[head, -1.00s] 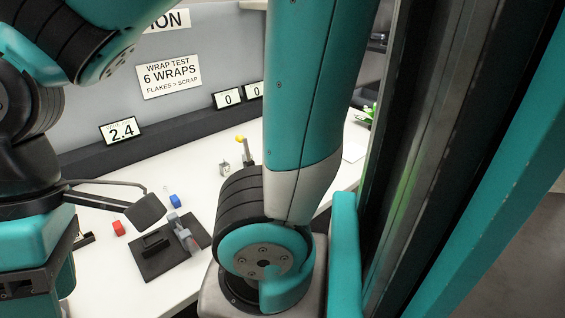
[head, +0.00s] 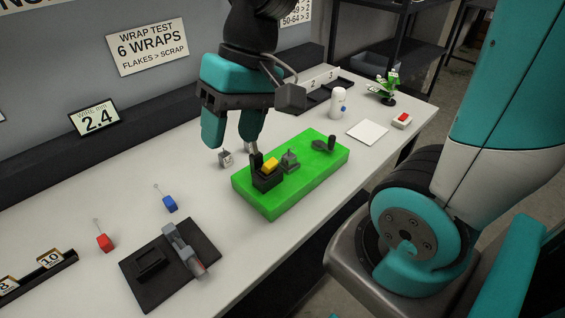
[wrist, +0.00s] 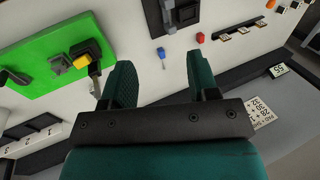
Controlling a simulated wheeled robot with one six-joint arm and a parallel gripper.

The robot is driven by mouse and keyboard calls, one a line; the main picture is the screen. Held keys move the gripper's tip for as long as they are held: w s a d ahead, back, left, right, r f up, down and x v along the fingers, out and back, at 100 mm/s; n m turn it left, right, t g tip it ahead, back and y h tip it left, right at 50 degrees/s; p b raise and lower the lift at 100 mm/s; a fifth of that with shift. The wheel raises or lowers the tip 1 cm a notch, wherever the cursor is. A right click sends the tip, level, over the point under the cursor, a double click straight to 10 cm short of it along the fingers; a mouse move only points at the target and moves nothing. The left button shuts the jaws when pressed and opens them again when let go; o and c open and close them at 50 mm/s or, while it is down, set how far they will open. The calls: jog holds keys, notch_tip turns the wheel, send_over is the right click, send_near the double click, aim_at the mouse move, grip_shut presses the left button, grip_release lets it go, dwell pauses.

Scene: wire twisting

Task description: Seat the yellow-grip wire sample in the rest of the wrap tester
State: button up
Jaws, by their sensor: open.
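The wrap tester is a bright green base (head: 325,175) on the bench, with a black block (head: 266,182) at its left end. The yellow grip (head: 270,164) sits at the top of this block; whether it is fully down in it I cannot tell. A thin grey piece rises beside the block. My gripper (head: 232,138) is open and empty, pointing down just left of and behind the block. In the wrist view the yellow grip (wrist: 82,62) lies left of the fingers, outside the gap between them.
A small grey item (head: 226,158) stands behind the gripper. A blue-grip sample (head: 169,204), a red-grip sample (head: 105,242) and a black plate with a grey tool (head: 150,265) lie to the left. A white bottle (head: 338,103) and pad (head: 367,131) are at right.

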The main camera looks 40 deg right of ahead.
jog(key=w+d+f+m, duration=0.2)
jog(key=w+d+m, duration=0.55)
jog(key=d, duration=0.25)
jog(key=m+b, duration=0.1)
jog(key=m, duration=0.8)
send_near(276, 161)
jog(key=shift+t+y, duration=0.3)
jog(key=shift+t, duration=0.1)
jog(key=f, duration=0.2)
jog(key=d+f, duration=0.1)
jog(key=shift+w+d+f+p, duration=0.1)
jog(key=shift+w+f+p, duration=0.2)
jog(key=shift+w+f, duration=0.1)
jog(key=p+x, duration=0.1)
jog(key=x, duration=0.5)
jog(key=shift+f, duration=0.25)
grip_shut()
